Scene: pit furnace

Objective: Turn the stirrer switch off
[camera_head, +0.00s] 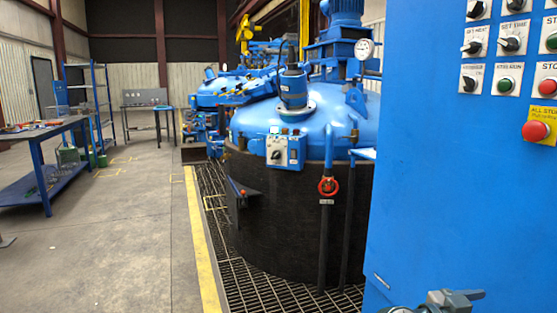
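A blue control cabinet (420,150) fills the right side of the head view. Its face has rotary switches with black handles on white plates, including an upper left one (472,47) and one to its right (511,44); another sits lower left (470,84). The labels are too small to read surely, so I cannot tell which is the stirrer switch. A small box with a black knob (277,154) is on the furnace side. My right gripper (468,295) shows partly at the bottom right, below the switches and apart from them. My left gripper is not in view.
A green button (505,85) and a red emergency stop (535,131) are on the cabinet. The blue-lidded furnace (340,115) with a red valve wheel (328,186) stands behind a floor grating (262,285). A blue workbench (45,190) is far left; the concrete floor between is clear.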

